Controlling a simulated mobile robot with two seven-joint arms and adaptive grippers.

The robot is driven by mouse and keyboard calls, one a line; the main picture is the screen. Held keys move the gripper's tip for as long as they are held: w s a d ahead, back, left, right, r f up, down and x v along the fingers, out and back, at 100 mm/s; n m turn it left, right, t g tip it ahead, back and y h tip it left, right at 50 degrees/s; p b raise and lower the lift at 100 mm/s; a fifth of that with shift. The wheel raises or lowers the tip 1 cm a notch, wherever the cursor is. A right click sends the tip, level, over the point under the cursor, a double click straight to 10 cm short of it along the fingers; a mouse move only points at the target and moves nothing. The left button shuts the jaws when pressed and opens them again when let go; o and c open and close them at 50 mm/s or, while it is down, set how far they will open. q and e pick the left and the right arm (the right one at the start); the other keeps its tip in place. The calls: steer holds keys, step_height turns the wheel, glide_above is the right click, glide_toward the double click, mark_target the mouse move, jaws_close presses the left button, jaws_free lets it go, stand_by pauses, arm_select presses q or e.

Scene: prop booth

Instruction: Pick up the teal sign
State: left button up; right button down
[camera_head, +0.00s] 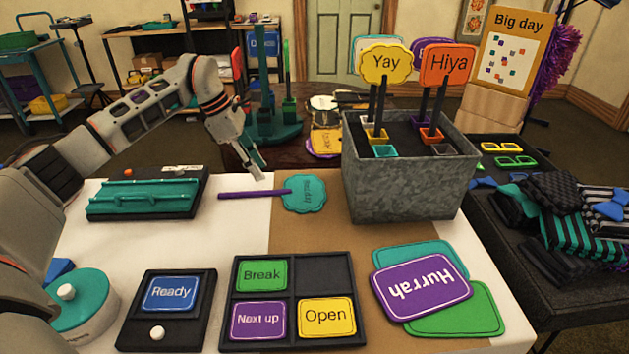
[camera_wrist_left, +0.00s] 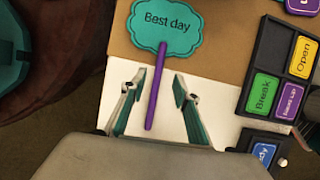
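The teal sign (camera_head: 304,194) lies flat at the back middle of the table, its purple stick (camera_head: 252,194) pointing left. In the left wrist view the teal sign (camera_wrist_left: 167,24) reads "Best day" and its stick (camera_wrist_left: 156,88) runs between my fingers. My left gripper (camera_head: 255,168) is above the table, just behind the stick in the head view. In the left wrist view my left gripper (camera_wrist_left: 159,78) is open, one finger on each side of the stick, neither visibly gripping it. My right gripper is not in view.
A grey metal bin (camera_head: 405,188) with upright signs stands right of the teal sign. A teal-topped black tray (camera_head: 146,196) lies left. In front are a black card board (camera_head: 325,273), a "Ready" card holder (camera_head: 148,319) and a pile with a purple "Hurrah" sign (camera_head: 421,283).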

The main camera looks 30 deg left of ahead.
mark_target(276, 190)
arm_select(q)
steer(key=shift+w, duration=0.4)
steer(key=shift+b+x, duration=0.35)
steer(key=shift+x, duration=0.9)
steer(key=x, duration=0.2)
steer(key=b+x, duration=0.1)
steer(key=x, duration=0.2)
steer(key=shift+s+d+f, duration=0.1)
steer(key=shift+s+d, duration=0.1)
steer(key=shift+d, duration=0.2)
jaws_close()
